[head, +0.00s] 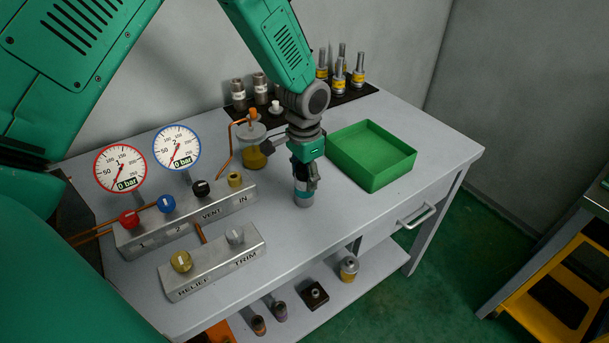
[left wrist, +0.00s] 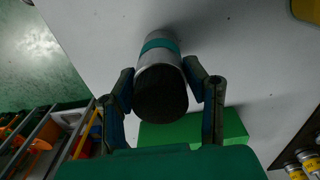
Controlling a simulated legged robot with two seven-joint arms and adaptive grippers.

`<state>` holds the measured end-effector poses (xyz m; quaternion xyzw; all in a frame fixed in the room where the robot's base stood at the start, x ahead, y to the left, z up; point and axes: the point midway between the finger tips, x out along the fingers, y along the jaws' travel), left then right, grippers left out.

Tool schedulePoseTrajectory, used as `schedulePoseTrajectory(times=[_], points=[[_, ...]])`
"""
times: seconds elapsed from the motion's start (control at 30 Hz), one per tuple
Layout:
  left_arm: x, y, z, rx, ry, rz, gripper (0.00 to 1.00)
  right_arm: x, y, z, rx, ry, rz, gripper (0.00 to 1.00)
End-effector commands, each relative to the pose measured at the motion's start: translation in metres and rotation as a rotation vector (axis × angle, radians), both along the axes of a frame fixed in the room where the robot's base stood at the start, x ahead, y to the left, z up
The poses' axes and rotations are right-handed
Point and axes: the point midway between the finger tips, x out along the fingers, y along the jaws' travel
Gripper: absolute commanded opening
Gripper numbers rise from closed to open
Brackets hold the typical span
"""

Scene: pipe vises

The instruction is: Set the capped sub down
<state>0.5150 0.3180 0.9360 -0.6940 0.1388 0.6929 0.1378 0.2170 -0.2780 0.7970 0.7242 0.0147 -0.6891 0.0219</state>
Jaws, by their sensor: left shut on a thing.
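The capped sub (head: 303,198) is a grey cylinder with a teal band, upright at the middle of the grey bench (head: 345,222), left of the green tray. My left gripper (head: 305,178) points down from above and is shut around its upper part. In the left wrist view the sub (left wrist: 160,90) stands between the two fingers (left wrist: 163,92), its dark end towards the camera. Its lower end is at or just above the bench top; I cannot tell whether it touches. My right gripper is not in view.
The green tray (head: 345,155) looks empty. Behind are dark mats with several grey fittings (head: 260,88) and yellow-banded ones (head: 339,75). Two gauges (head: 120,168) and valve blocks (head: 185,222) stand at left. A copper pipe and yellow-based pot (head: 254,158) are close behind the gripper.

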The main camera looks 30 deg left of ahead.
Motion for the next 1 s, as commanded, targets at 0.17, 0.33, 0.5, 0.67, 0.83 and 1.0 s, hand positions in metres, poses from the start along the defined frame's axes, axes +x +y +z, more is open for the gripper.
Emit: schedulePoseTrajectory(times=[0.17, 0.33, 0.5, 0.67, 0.83, 1.0], points=[[0.001, 0.000, -0.002, -0.001, -0.001, -0.001, 0.00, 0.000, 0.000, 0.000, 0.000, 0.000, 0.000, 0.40], [0.000, 0.002, -0.002, -0.002, 0.001, -0.001, 0.61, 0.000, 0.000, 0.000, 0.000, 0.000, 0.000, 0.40], [0.000, 0.002, -0.002, -0.002, 0.001, -0.001, 0.61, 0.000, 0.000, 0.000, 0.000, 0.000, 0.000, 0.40], [0.001, 0.002, 0.006, -0.002, -0.001, -0.001, 0.61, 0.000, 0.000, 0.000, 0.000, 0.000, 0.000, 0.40], [0.001, 0.001, 0.037, -0.002, -0.004, -0.001, 0.61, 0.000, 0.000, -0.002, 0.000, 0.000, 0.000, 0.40], [0.001, 0.001, 0.075, -0.002, -0.005, 0.000, 0.61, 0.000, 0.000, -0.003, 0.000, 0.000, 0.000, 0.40]])
